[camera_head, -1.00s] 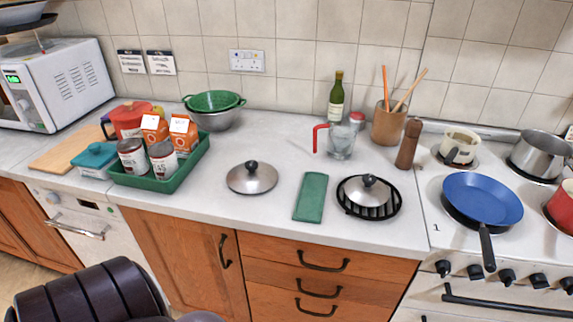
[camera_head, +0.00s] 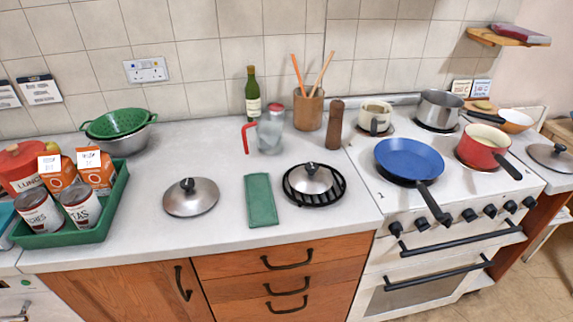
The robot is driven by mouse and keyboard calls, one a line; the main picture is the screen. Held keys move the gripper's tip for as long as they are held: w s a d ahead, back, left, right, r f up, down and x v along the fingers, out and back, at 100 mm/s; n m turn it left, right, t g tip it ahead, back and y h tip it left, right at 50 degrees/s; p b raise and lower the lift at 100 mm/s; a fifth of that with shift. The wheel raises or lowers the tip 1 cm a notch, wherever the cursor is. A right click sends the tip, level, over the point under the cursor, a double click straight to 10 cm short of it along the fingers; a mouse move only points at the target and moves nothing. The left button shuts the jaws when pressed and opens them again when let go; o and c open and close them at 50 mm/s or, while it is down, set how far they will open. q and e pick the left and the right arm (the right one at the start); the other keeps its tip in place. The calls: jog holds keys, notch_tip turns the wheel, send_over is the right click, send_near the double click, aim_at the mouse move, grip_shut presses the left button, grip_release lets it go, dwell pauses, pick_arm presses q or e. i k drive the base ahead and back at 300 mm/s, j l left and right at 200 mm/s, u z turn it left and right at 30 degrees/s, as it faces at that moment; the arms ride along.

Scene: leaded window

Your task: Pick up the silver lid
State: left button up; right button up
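A silver lid (camera_head: 191,198) with a black knob lies flat on the white worktop, left of a folded green cloth. A second, smaller silver lid (camera_head: 311,179) with a dark knob rests on a black round rack or trivet (camera_head: 331,199) right of the cloth. A third silver lid (camera_head: 551,157) with a dark knob lies on the surface right of the stove. Neither of my grippers is in view.
A green crate (camera_head: 60,239) with cans and cartons stands left. The green cloth (camera_head: 261,201) lies between two lids. Behind stand a glass jug (camera_head: 270,135), a green bottle (camera_head: 252,95) and a pepper mill (camera_head: 335,125). A blue pan (camera_head: 409,158) sits on the stove.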

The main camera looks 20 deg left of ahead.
aim_at(191, 196)
jog(key=i+l+z, duration=0.15)
jog(key=i+l, duration=0.5)
jog(key=i+l+z, duration=0.2)
jog(key=i+l, duration=0.45)
jog(key=i+l+z, duration=0.15)
jog(key=i+l, duration=0.4)
jog(key=i, duration=0.15)
jog(key=u, duration=0.45)
jog(key=l+u, duration=0.1)
jog(key=u, duration=0.75)
jog(key=l+u, duration=0.15)
jog(key=u, duration=0.75)
jog(key=l+u, duration=0.1)
jog(key=u, duration=1.2)
jog(key=z, duration=0.5)
jog(key=k+l+z, duration=0.1)
jog(key=z, duration=0.4)
jog(key=l+z, duration=0.1)
jog(key=z, duration=0.4)
jog(key=l+z, duration=0.1)
jog(key=z, duration=0.4)
